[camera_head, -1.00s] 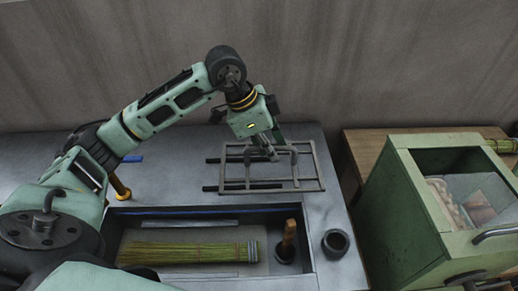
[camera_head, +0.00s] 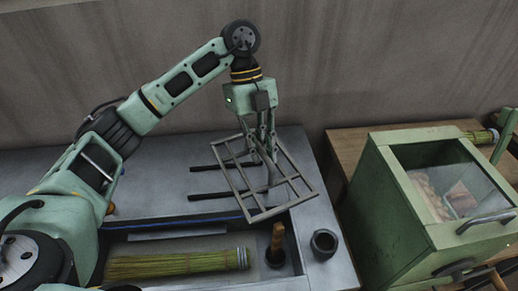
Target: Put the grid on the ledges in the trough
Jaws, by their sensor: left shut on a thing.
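The grid (camera_head: 236,184) is a grey metal frame with several crossbars. My left gripper (camera_head: 268,160) is shut on it and holds it tilted above the back of the bench, its near edge hanging toward the trough. The trough (camera_head: 165,222) is a sunken rectangular bay at the front, with a blue line along its far side. A grey strip (camera_head: 180,234) shows inside along the far wall; I cannot tell if it is a ledge. The near side of the trough is cut off by the picture. My right gripper is not in view.
A straw bundle (camera_head: 175,265) lies in the trough, with a wooden-handled tool (camera_head: 277,240) upright at its right end. A dark cup (camera_head: 324,244) stands right of the trough. Two black bars (camera_head: 208,195) lie under the grid. A green glass-topped box (camera_head: 400,215) stands at right.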

